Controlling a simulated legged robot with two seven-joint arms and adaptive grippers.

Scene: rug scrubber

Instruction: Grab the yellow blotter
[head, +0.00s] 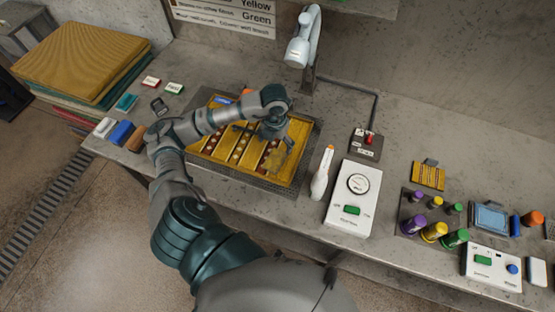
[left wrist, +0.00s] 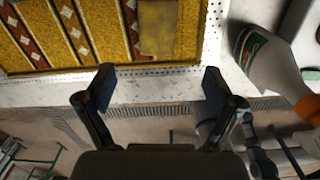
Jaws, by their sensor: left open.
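A flat, dull-yellow rectangular pad (left wrist: 157,27), which looks like the yellow blotter, lies on the right part of the patterned yellow rug (left wrist: 52,45). In the head view the rug (head: 213,148) lies in a perforated tray, and the pad (head: 276,160) is hard to make out against it. My left gripper (head: 274,134) is over the rug, close to the pad. In the left wrist view the left gripper (left wrist: 158,84) is open and empty, with the pad ahead of its fingertips, apart from them. My right gripper is not in view.
A white bottle with an orange tip (head: 322,172) stands just right of the tray, and also shows in the left wrist view (left wrist: 262,55). Farther right are a white control box (head: 350,200), a small yellow slatted item (head: 429,175) and several coloured bottles. Folded rugs (head: 82,60) are stacked left.

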